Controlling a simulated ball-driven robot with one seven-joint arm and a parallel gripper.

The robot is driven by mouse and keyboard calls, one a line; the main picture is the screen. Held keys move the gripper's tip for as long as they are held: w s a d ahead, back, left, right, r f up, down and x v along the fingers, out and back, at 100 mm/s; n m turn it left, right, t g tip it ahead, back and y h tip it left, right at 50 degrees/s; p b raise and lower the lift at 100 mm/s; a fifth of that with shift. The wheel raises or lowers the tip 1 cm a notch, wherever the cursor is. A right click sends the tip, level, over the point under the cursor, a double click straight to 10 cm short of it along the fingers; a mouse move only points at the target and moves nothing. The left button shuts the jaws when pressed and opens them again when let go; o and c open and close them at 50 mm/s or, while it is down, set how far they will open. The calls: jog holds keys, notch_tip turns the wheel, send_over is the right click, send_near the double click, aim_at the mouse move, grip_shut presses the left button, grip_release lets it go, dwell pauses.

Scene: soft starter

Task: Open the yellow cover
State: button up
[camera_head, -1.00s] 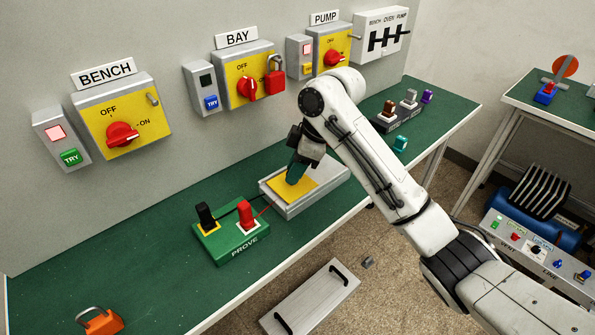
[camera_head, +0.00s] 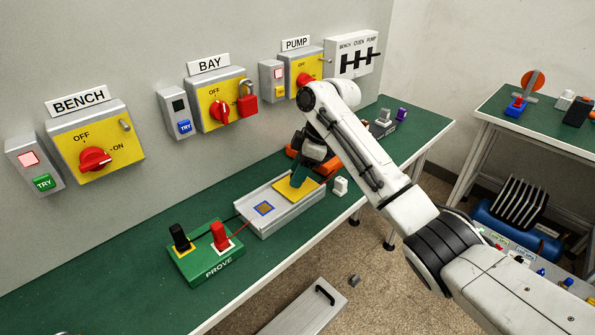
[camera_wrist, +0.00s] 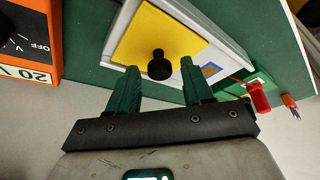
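The yellow cover (camera_head: 290,192) is a flat square plate on the right part of a grey box (camera_head: 283,222) on the green bench. Left of it, a blue-edged brown square (camera_head: 264,208) lies uncovered. In the wrist view the yellow cover (camera_wrist: 150,38) has a round black knob (camera_wrist: 160,66). My gripper (camera_wrist: 159,68) has its green fingers spread, one on each side of the knob, with gaps visible. In the head view my gripper (camera_head: 300,174) is low over the cover and hides the knob.
A green PROVE block (camera_head: 207,262) with black and red plugs stands left of the box. An orange meter (camera_wrist: 28,42) is close beside my gripper. A small white object (camera_head: 340,186) sits right of the box. The front-left bench is clear.

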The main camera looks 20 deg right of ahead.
jog(key=shift+o, duration=0.2)
jog(key=v, duration=1)
jog(key=shift+r, duration=0.4)
jog(key=shift+s+d, duration=0.1)
jog(key=shift+d, duration=0.05)
